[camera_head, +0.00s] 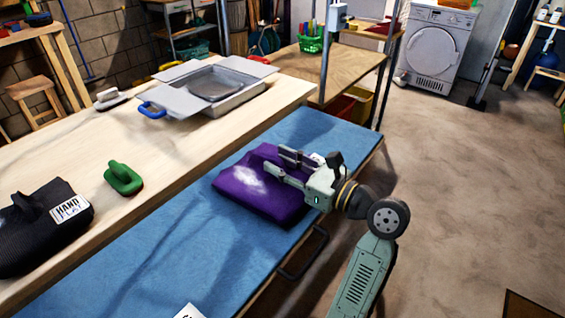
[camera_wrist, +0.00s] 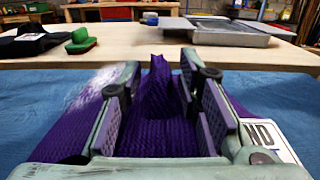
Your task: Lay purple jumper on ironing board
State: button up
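The purple jumper (camera_head: 262,190) lies as a folded bundle, with a pale patch, on a long blue-covered surface (camera_head: 165,243) that may be the ironing board. My gripper (camera_head: 280,161) reaches in from the right, low over the jumper, its two fingers apart. In the wrist view, purple knit (camera_wrist: 158,95) rises in a ridge between the finger pads of my gripper (camera_wrist: 160,85). The fingers do not look closed on it. I cannot tell whether either pad touches the cloth. The fingers hide part of the jumper.
A dark handle (camera_head: 305,255) juts from the blue surface's near side. The floor (camera_head: 460,190) at right is largely clear.

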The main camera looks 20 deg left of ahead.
dwell(0.3)
jog(key=shift+d+r, duration=0.1)
jog(key=shift+d, duration=0.05)
jog(key=b+v, duration=0.1)
jog(key=v, duration=1)
jog(key=shift+s+d+b, duration=0.15)
jog(key=shift+d+b, duration=0.15)
jog(key=shift+b, duration=0.1)
jog(key=shift+a, duration=0.1)
